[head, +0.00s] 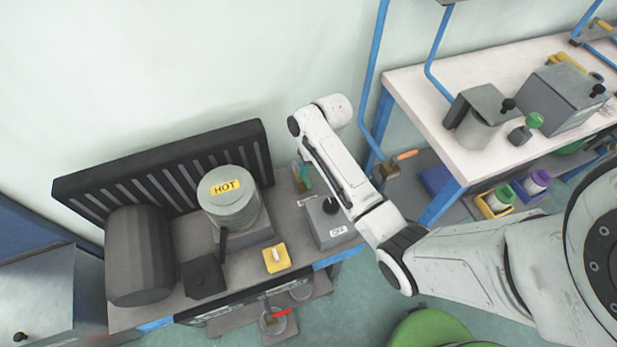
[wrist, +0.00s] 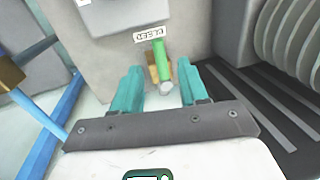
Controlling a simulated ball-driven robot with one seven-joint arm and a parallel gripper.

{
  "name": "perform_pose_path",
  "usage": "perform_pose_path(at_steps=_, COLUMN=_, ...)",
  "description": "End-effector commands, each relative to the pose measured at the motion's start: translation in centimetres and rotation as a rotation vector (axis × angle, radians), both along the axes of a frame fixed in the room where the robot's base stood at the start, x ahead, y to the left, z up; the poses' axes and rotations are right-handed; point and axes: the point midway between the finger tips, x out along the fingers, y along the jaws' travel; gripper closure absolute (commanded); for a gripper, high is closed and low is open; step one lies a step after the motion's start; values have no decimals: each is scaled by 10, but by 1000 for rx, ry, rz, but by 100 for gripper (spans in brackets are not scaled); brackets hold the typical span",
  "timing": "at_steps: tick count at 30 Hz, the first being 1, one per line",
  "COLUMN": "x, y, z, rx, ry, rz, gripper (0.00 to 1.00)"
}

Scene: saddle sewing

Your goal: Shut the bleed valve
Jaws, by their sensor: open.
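The bleed valve is in the wrist view, with a green lever (wrist: 160,52) on a brass body (wrist: 152,76) and a grey round end below. A white BLEED label (wrist: 149,35) is beside the lever's far end. My gripper (wrist: 161,72) is open, its two teal fingers apart, one on each side of the valve. A gap shows between each finger and the valve, and nothing is held. In the head view my arm covers most of the gripper. A small teal-green piece (head: 305,176) shows left of the arm; I cannot tell whether it is finger or lever.
A grey box with a black knob (head: 331,226) stands close to the valve. A pot marked HOT (head: 229,200), a dark cylinder (head: 140,257) and a yellow switch (head: 276,257) share the bench. A black slatted rack (head: 165,170) lines the back. A white table (head: 420,95) is at right.

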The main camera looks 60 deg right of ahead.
Motion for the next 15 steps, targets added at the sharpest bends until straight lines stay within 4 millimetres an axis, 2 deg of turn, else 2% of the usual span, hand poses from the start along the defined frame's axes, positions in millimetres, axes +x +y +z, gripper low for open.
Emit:
perform_pose_path(at_steps=1, x=0, y=1, z=-10, rx=1, ry=3, rz=-1, gripper=57)
perform_pose_path(at_steps=6, x=3, y=5, z=-33, rx=0, ry=2, rz=-1, gripper=57)
perform_pose_path(at_steps=15, x=5, y=8, z=-47, rx=-1, ry=-1, rz=0, gripper=57)
